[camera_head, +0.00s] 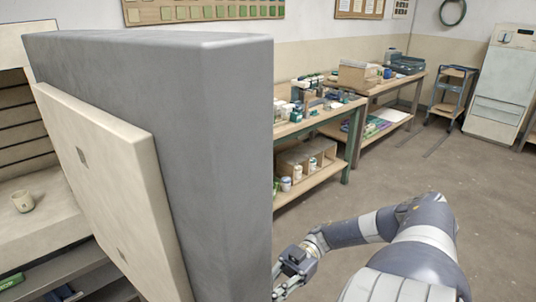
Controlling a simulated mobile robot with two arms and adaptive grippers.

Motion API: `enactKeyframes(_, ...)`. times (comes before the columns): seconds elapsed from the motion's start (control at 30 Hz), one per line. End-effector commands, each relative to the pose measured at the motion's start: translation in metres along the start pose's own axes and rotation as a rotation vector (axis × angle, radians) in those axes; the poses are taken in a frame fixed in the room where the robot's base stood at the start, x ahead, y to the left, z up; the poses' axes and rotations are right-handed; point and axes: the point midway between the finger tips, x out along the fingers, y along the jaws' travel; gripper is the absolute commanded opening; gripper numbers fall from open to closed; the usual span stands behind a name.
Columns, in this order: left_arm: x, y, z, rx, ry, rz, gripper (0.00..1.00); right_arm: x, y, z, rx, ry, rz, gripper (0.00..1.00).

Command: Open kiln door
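The kiln door (225,150) stands swung open, a thick grey slab with a cream inner panel (105,170), and fills the left half of the head view. To its left is the pale kiln chamber (22,120) with dark grooves in its wall. My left gripper is out of view.
Workbenches (316,118) with jars and boxes line the wall behind the door. A blue trolley (452,92) and a white cabinet (503,85) stand at the back right. Dark shelving (85,282) is below the chamber. The floor (385,180) right of the door is clear.

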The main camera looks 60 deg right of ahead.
Motion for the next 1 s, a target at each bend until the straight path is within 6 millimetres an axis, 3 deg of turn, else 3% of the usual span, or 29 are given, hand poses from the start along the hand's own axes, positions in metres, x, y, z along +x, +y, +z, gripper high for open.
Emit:
enactKeyframes(0.5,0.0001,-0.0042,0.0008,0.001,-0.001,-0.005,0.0,-0.0001,-0.0019,0.0034,0.009,-0.005,-0.004,0.0)
enactKeyframes(0.53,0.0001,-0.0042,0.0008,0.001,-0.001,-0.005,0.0,-0.0001,-0.002,0.0035,0.009,-0.006,-0.004,0.13)
enactKeyframes(0.63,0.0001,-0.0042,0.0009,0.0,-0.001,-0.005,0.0,-0.0001,-0.0018,0.0032,0.008,-0.005,-0.004,0.36)
enactKeyframes(1.0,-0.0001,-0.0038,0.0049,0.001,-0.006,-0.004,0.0,-0.0015,0.0001,0.0014,0.003,-0.003,-0.001,0.36)
